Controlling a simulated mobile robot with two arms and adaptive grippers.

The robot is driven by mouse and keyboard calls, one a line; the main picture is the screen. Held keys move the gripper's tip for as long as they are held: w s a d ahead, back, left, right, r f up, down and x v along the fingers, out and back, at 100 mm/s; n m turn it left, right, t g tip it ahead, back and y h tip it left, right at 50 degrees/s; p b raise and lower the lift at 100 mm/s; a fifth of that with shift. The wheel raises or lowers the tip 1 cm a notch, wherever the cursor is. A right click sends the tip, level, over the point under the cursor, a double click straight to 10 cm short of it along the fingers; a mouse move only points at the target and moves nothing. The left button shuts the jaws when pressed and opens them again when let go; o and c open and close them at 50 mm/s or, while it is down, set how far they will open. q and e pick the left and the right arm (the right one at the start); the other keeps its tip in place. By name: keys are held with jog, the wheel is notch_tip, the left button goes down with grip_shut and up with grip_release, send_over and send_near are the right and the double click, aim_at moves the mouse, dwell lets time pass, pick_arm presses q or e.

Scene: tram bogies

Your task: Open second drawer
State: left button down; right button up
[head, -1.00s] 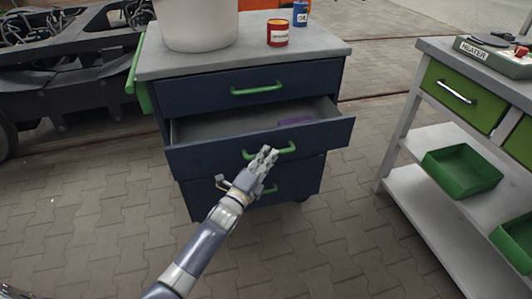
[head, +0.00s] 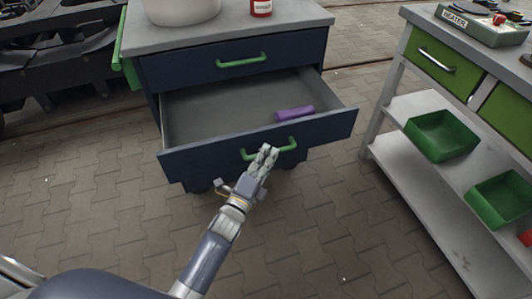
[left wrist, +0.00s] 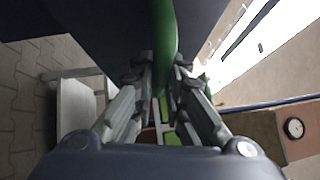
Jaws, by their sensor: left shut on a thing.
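The dark blue cabinet (head: 150,75) has its second drawer (head: 205,156) pulled well out, with a purple object (head: 294,114) lying inside toward the right. The drawer's green handle (head: 284,146) is on its front. My left gripper (head: 267,153) is at this handle, shut on it. In the left wrist view the green handle (left wrist: 164,40) runs between the two fingers (left wrist: 163,80). The top drawer, with its green handle (head: 242,61), is closed. The lowest drawer is mostly hidden below the open one. My right gripper is not in view.
A white bucket (head: 181,9) and a red can (head: 261,8) stand on the cabinet top (head: 240,28). To the right is a workbench with green drawers (head: 443,60) and green bins (head: 442,135). Paved floor (head: 330,215) in front of the cabinet is clear.

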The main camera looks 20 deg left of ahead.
pick_arm(q)
jog(key=c, duration=1.6)
grip_release()
jog(key=shift+s, duration=0.1)
jog(key=v, duration=1.2)
jog(key=shift+a, duration=0.1)
